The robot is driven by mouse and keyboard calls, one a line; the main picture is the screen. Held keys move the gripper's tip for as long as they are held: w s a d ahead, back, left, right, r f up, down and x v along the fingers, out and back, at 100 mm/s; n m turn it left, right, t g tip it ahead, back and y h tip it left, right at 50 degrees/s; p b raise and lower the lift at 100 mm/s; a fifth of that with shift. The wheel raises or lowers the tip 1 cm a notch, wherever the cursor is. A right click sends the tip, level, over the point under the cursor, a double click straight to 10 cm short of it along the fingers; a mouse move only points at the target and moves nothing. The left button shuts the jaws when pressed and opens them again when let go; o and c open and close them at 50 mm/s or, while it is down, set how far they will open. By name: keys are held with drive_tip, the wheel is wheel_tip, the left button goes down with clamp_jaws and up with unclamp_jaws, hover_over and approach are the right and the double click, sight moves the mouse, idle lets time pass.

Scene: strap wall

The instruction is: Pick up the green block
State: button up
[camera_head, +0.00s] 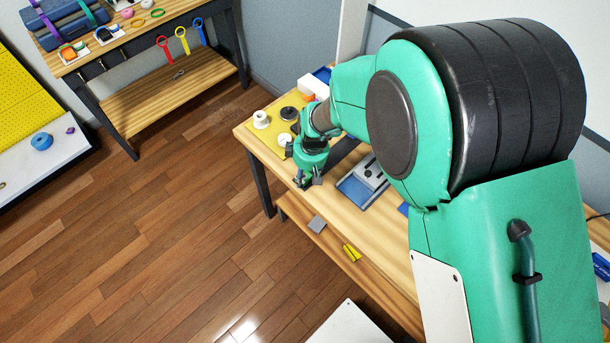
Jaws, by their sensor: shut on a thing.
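My gripper (308,182) is at the end of my green arm, over the left part of the wooden workbench (263,138), near its front edge. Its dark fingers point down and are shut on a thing. That thing is too small and too hidden by the gripper to make out. I cannot clearly pick out a separate green block on this bench. My large arm links cover much of the bench's right side.
A yellow mat with a white spool (261,119) and dark discs lies behind the gripper. A blue tray (355,190) is to its right. Another bench (170,102) stands at back left.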

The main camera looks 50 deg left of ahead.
sight(304, 177)
drive_tip(key=shift+r, duration=0.55)
wheel_tip(304, 177, up, 3)
drive_tip(key=shift+s+d+f+p, duration=0.1)
drive_tip(key=shift+d+f+p, duration=0.05)
drive_tip(key=shift+p, duration=0.25)
drive_tip(key=s+d, duration=0.2)
drive_tip(key=d, duration=0.2)
drive_tip(key=s+d, duration=0.3)
drive_tip(key=d, duration=0.2)
drive_tip(key=s+d+r+p, duration=0.1)
drive_tip(key=s+d, duration=0.2)
drive_tip(key=d, duration=0.1)
drive_tip(key=shift+d+r, duration=0.1)
drive_tip(key=shift+d, duration=0.15)
